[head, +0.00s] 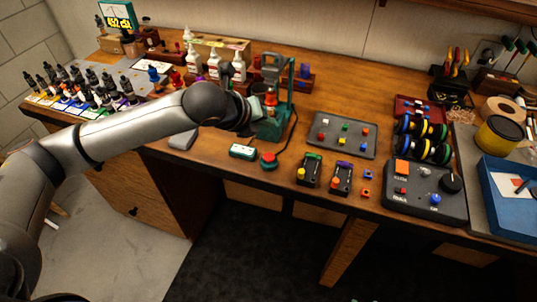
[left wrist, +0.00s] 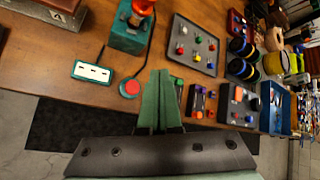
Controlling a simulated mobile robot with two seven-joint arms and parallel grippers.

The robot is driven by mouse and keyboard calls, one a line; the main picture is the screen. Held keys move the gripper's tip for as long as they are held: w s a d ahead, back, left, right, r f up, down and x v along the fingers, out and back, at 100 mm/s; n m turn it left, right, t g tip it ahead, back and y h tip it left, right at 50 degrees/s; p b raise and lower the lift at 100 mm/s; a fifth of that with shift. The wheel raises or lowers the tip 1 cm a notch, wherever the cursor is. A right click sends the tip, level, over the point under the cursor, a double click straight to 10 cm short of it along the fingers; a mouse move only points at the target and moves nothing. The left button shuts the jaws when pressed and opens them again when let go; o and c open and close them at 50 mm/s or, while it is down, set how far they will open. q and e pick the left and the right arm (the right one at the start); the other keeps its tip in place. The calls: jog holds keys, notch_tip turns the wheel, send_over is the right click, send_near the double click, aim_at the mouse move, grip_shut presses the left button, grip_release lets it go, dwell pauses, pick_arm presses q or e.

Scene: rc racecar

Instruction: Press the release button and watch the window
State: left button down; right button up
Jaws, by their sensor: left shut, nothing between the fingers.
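The red release button (head: 268,160) sits on a small dark green base near the bench's front edge, with a black cable running from it. It also shows in the left wrist view (left wrist: 130,88). A small green box with a pale window strip (head: 242,151) lies to its left, also seen in the left wrist view (left wrist: 92,72). The strip's marks are too small to read. A green stand (head: 272,125) rises behind the button. My left gripper (head: 257,106) is in front of the stand, above the bench. Its green fingers (left wrist: 158,78) are together and empty, apart from the button.
A grey tray (head: 342,136) of small coloured parts lies to the right. Two small dark devices (head: 310,171) and a control box (head: 425,190) stand near the front edge. White bottles (head: 214,65) and dark dropper bottles (head: 92,78) stand left and behind.

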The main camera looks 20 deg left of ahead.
pick_arm(q)
jog(key=shift+f, duration=0.1)
jog(key=b, duration=0.6)
send_over(267, 159)
notch_tip(267, 159, down, 7)
jog(key=shift+r, duration=0.1)
jog(key=shift+f, duration=0.9)
jog(key=shift+s+f, duration=0.1)
jog(key=shift+f, duration=0.05)
dwell(0.9)
jog(key=shift+f+p, duration=0.25)
jog(key=shift+p, duration=0.05)
